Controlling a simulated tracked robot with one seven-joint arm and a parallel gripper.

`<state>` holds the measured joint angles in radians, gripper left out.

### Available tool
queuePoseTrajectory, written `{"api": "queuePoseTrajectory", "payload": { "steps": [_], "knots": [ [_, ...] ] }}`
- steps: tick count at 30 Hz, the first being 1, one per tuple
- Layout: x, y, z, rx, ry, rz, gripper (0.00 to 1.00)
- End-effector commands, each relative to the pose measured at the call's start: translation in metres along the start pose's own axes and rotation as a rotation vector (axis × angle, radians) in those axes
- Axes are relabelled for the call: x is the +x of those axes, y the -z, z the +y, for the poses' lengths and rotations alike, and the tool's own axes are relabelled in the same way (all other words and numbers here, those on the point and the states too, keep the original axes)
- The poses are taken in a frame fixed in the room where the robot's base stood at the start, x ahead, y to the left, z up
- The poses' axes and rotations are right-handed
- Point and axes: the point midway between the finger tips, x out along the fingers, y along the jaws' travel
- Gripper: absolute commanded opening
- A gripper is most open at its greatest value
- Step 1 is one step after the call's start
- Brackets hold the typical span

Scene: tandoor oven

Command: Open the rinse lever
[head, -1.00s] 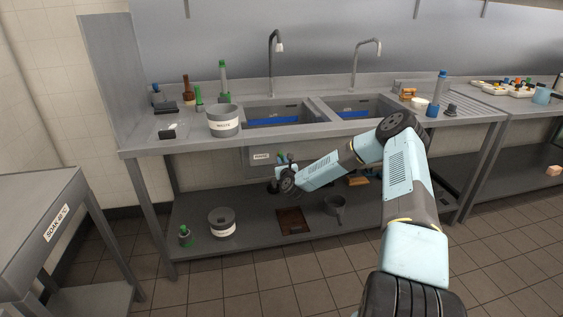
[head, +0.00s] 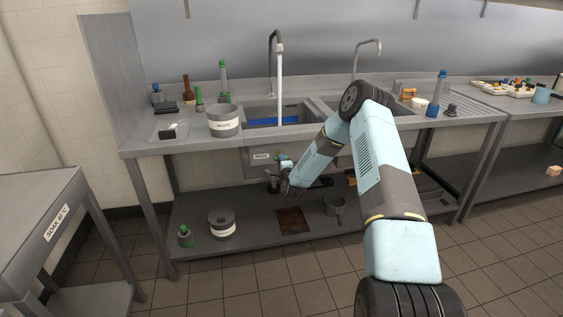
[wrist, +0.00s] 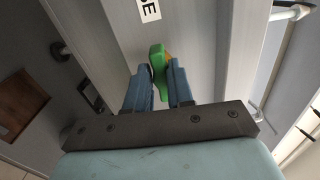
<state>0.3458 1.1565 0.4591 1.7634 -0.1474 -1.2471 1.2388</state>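The rinse lever (wrist: 158,60) has a green grip and shows between my blue fingertips in the wrist view. My gripper (wrist: 159,82) has one finger on each side of it, close against the green grip, so it looks shut on the lever. In the head view my gripper (head: 286,165) is under the sink front, just right of a small white label (head: 261,157). My wrist partly hides the lever there. Water (head: 280,85) runs from the left tap (head: 271,62) into the left basin (head: 262,114).
A grey waste tub (head: 224,122) stands on the counter left of the basin. Below, the shelf holds a lidded pot (head: 221,224), a brown drain plate (head: 292,221) and a pan (head: 335,207). A side table (head: 40,210) stands at the left. The floor in front is clear.

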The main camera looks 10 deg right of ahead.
Motion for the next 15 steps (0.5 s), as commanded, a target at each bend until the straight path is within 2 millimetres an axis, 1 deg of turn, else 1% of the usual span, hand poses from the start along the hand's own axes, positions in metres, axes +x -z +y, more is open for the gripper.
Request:
{"api": "queuePoseTrajectory", "payload": {
  "steps": [1, 5, 6, 12, 15],
  "knots": [
    [-0.0003, 0.0015, 0.001, 0.002, -0.001, 0.002, 0.27],
    [-0.0001, 0.0019, 0.0005, 0.004, 0.0, 0.003, 0.39],
    [0.0, 0.0019, 0.0004, 0.004, 0.0, 0.003, 0.4],
    [-0.0003, 0.0023, 0.0001, 0.005, 0.001, 0.003, 0.4],
    [-0.0062, 0.0024, 0.0001, 0.006, 0.0, 0.003, 0.4]
  ]
}}
